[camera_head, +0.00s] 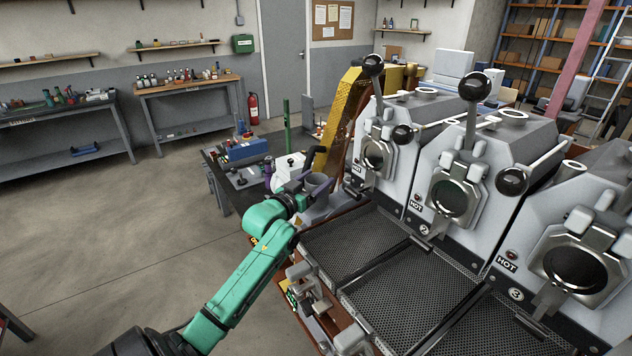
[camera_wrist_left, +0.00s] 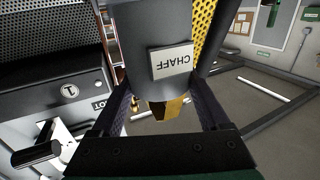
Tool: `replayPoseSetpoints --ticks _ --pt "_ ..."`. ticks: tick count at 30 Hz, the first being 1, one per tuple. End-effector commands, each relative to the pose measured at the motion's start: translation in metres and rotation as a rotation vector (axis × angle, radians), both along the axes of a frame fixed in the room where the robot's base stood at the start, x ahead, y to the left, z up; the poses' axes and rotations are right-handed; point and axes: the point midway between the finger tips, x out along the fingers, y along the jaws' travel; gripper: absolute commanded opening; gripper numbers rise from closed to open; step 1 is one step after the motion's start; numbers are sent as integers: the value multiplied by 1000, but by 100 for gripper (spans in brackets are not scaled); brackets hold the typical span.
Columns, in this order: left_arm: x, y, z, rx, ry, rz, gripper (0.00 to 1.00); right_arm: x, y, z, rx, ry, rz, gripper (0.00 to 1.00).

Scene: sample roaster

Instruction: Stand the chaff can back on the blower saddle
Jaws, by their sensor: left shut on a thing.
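The chaff can (camera_wrist_left: 150,30) is a dark grey cylinder with a white CHAFF label, upside down in the left wrist view. My left gripper (camera_wrist_left: 165,100) is shut on it, with one dark finger on each side. In the head view the left gripper (camera_head: 301,194) is at the end of my green arm, left of roaster 1, and the grey can (camera_head: 319,186) shows at its fingers. I cannot make out the blower saddle for certain, nor whether the can touches anything below. My right gripper is not in view.
Three roasters stand to the right, with HOT labels on their fronts and perforated trays (camera_head: 345,238) before them. A yellow perforated guard (camera_head: 341,108) rises behind the can. A dark bench (camera_head: 222,172) with a blue box (camera_head: 246,149) stands beyond. The floor at left is clear.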

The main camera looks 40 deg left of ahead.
Motion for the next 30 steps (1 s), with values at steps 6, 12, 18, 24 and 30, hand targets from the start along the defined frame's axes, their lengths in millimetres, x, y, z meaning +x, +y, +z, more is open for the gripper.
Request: replayPoseSetpoints --ticks 6,12,18,24,30 --pt "0 0 -15 2 -7 0 12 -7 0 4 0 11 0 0" --pt "0 0 -17 0 -2 0 100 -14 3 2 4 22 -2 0" --pt "0 0 -16 0 -2 0 100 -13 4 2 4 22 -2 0" --pt "-13 -1 -19 0 -1 0 100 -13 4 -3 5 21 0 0" --pt "-55 -6 -22 1 2 0 100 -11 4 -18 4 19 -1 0"
